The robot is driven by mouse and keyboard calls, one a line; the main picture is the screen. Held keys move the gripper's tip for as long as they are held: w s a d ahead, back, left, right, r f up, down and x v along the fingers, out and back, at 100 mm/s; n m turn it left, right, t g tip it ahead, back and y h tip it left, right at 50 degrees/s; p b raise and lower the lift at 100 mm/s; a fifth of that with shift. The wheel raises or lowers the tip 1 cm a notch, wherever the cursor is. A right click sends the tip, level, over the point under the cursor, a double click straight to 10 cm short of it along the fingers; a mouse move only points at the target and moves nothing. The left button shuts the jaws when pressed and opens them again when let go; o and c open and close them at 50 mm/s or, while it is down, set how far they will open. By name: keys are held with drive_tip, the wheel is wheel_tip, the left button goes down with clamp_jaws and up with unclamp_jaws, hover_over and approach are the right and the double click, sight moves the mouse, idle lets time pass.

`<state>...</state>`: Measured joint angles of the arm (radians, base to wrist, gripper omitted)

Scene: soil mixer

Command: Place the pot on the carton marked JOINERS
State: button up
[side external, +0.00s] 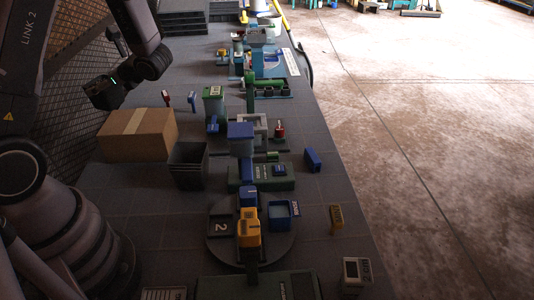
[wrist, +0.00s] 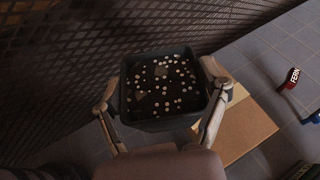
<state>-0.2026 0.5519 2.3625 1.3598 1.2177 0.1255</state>
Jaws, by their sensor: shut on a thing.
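My gripper (wrist: 164,90) is shut on a dark square pot (wrist: 160,113), with one finger on each side of it. The pot is filled with dark soil with many pale specks and looks upright. A brown cardboard carton (side external: 137,133) with a tape strip stands on the bench. It shows partly in the wrist view (wrist: 238,134), below and to the right of the pot, and apart from it. No JOINERS marking is readable on it. In the side view my gripper (side external: 104,93) is above and left of the carton; the pot is hard to make out there.
A dark, empty-looking square bin (side external: 188,165) stands just right of the carton. A red block marked FERN (wrist: 291,78) lies beyond the carton. A dark mesh fence (side external: 75,45) runs close along the left. Mixer machines, including a blue hopper (side external: 241,138), fill the bench's middle.

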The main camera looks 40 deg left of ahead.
drive_tip(key=shift+w+a+f, duration=1.2)
drive_tip(key=shift+w+f, duration=0.05)
drive_tip(key=shift+f, duration=0.65)
drive_tip(key=shift+w+a+f, duration=1.15)
drive_tip(key=shift+w+f, duration=0.1)
drive_tip(key=shift+f, duration=0.65)
drive_tip(key=shift+w+a+f, duration=1.2)
drive_tip(key=shift+w+f, duration=0.05)
drive_tip(key=shift+f, duration=0.65)
drive_tip(key=shift+f, duration=0.1)
drive_tip(key=o, duration=1.1)
drive_tip(key=shift+c, duration=0.2)
